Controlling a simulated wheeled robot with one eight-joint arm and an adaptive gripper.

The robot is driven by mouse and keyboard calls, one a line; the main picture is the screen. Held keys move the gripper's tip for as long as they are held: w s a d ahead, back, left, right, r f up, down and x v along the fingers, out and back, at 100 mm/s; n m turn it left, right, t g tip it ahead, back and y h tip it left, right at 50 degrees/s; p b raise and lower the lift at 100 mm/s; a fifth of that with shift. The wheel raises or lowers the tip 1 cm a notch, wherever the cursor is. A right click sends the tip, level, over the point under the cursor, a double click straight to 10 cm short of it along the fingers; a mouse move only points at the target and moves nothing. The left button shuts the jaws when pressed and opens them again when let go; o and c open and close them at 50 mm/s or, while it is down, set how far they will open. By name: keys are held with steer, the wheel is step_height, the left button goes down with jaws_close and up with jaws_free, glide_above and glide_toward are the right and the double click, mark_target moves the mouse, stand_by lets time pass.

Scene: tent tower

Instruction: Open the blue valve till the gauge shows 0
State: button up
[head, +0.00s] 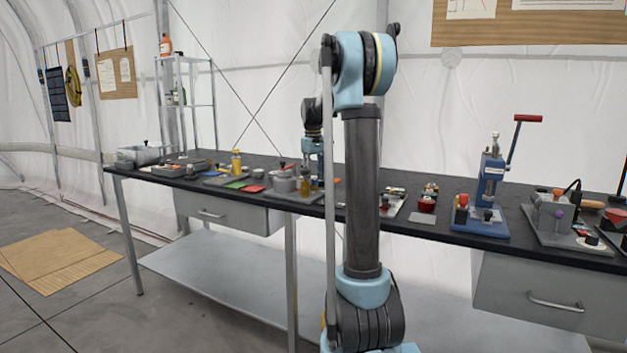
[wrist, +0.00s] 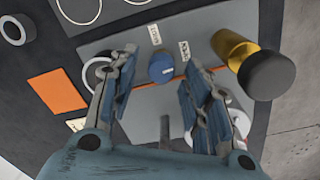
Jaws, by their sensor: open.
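The blue valve (wrist: 162,67) is a round blue knob on a grey plate (wrist: 205,22) in the wrist view. My gripper (wrist: 158,82) is open, with one finger to the left of the knob and one to the right. Whether either finger touches it I cannot tell. A white-rimmed round part (wrist: 98,72), possibly the gauge, lies partly behind the left finger, and no reading shows. Another pale round part (wrist: 238,120) is partly hidden by the right finger. In the head view my gripper (head: 313,168) is over the bench, and the valve cannot be made out.
A brass cylinder with a black top (wrist: 252,65) stands close to the right finger. An orange card (wrist: 57,92) lies to the left. The dark bench (head: 150,180) holds several other devices, including a blue press (head: 488,190) on the right.

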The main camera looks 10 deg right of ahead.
steer(key=shift+f, duration=0.35)
steer(key=shift+c, duration=0.5)
jaws_close()
steer(key=shift+m, duration=0.5)
steer(key=shift+o, duration=0.5)
jaws_free()
